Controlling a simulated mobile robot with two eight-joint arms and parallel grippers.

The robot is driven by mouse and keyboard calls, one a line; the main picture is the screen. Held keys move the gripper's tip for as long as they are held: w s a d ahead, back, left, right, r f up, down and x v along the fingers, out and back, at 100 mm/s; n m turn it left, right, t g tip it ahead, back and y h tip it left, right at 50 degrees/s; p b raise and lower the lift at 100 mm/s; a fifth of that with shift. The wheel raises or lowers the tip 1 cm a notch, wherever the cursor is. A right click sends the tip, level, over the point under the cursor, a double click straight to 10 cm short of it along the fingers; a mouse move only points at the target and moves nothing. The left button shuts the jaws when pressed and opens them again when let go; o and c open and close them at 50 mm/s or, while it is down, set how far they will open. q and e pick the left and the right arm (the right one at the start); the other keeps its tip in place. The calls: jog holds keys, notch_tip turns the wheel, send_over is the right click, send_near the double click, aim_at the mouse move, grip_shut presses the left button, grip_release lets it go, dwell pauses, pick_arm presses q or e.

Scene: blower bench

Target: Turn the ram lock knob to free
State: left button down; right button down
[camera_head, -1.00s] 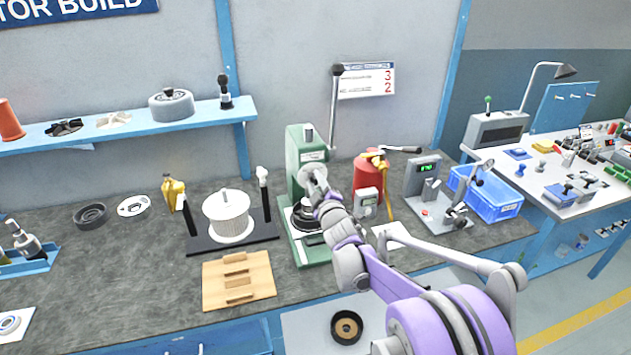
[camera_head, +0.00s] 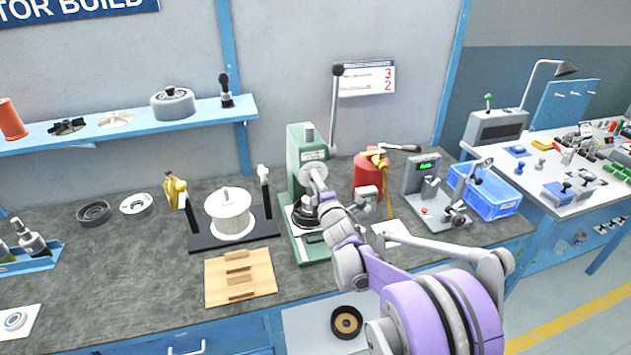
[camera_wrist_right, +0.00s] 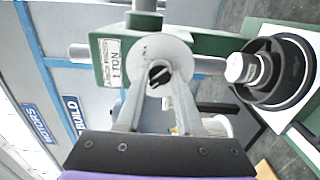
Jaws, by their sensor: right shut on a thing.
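The green arbor press (camera_head: 298,145) stands on the bench; its label in the right wrist view reads 1 TON. A pale round plate (camera_wrist_right: 181,52) is on its head, and it also shows in the head view (camera_head: 311,168). The small dark ram lock knob (camera_wrist_right: 158,76) is at the plate's middle. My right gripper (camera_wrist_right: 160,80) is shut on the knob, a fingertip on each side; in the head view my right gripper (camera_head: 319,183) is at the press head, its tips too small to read. The knob's markings cannot be read. My left gripper is not in view.
The press's long lever (camera_head: 334,110) rises behind my right arm. A wound white coil stand (camera_head: 229,212) is left of the press. A red cylinder (camera_head: 367,175) and a grey tester (camera_head: 421,178) are to its right.

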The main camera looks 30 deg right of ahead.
dwell(0.4)
jog(key=c, duration=0.5)
grip_release()
jog(key=shift+c, duration=0.2)
jog(key=shift+s, duration=0.1)
jog(key=b+v, duration=0.1)
jog(key=v, duration=0.9)
jog(key=shift+s, duration=0.35)
jog(key=s+a+f+m+g+y, duration=0.1)
jog(key=s+a+f+m+g, duration=0.2)
jog(key=s, duration=0.6)
jog(key=s+a+f+m+g+y+p, duration=0.1)
jog(key=s+a+f+m+g+y, duration=0.1)
jog(key=s+a+f+m+g, duration=0.2)
jog(key=s+a+f+m+g+y+p, duration=0.1)
jog(key=s+a+f+m+g, duration=0.3)
jog(key=s+a+m, duration=0.4)
jog(key=s+a+g, duration=0.1)
jog(key=s+a, duration=0.2)
jog(key=s, duration=0.3)
jog(key=shift+s+a, duration=0.15)
jog(key=shift+s, duration=0.2)
